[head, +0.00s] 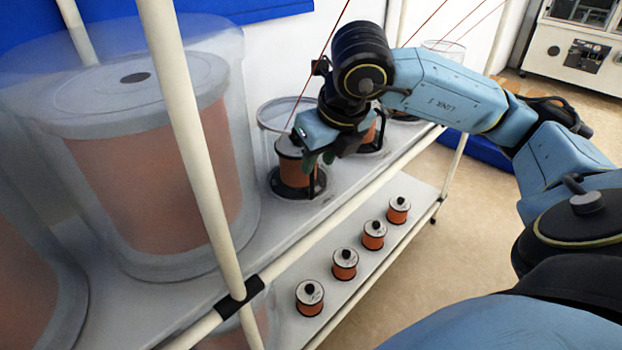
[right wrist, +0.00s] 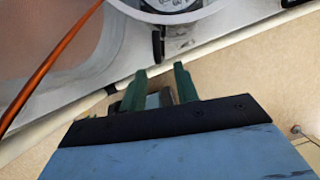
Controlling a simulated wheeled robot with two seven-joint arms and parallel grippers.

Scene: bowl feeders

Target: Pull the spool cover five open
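Several clear cylindrical spool covers stand along the shelf. No number is readable, so I cannot tell which is cover five. One clear cover (head: 264,118) stands around a copper spool (head: 290,172) on a black holder, directly by my right gripper (head: 318,162). A black upright part (right wrist: 158,42) at a round clear cover's edge is just beyond the fingertips. My left gripper is out of view.
A large covered copper spool (head: 160,180) stands at left. Pale frame posts (head: 190,130) and a front rail (head: 330,205) border the shelf (head: 200,290). Several small spools (head: 344,264) line the lower shelf. Thin red wires run above. The floor at right is clear.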

